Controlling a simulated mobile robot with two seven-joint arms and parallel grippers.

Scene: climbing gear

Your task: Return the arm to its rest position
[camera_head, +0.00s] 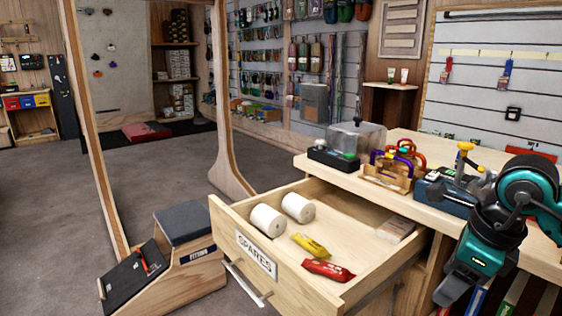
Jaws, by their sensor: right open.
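My right arm, teal and black, shows at the right edge in the head view. Its gripper (461,293) points down beside the right side of the open drawer (300,278), in front of the workbench. It is open, and I see nothing held in it. The drawer is labelled SPARES and holds two white rolls (267,220), a yellow tube (311,246), a red packet (328,270) and a small clear box (396,229). The gripper is outside the drawer. My left gripper does not show.
The wooden bench top (428,207) carries a clear-lidded box (356,140), a wooden rack of coloured carabiners (388,176) and a blue tool (446,192) close to my arm. A fitting stool (186,238) stands left of the drawer. The carpet farther left is clear.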

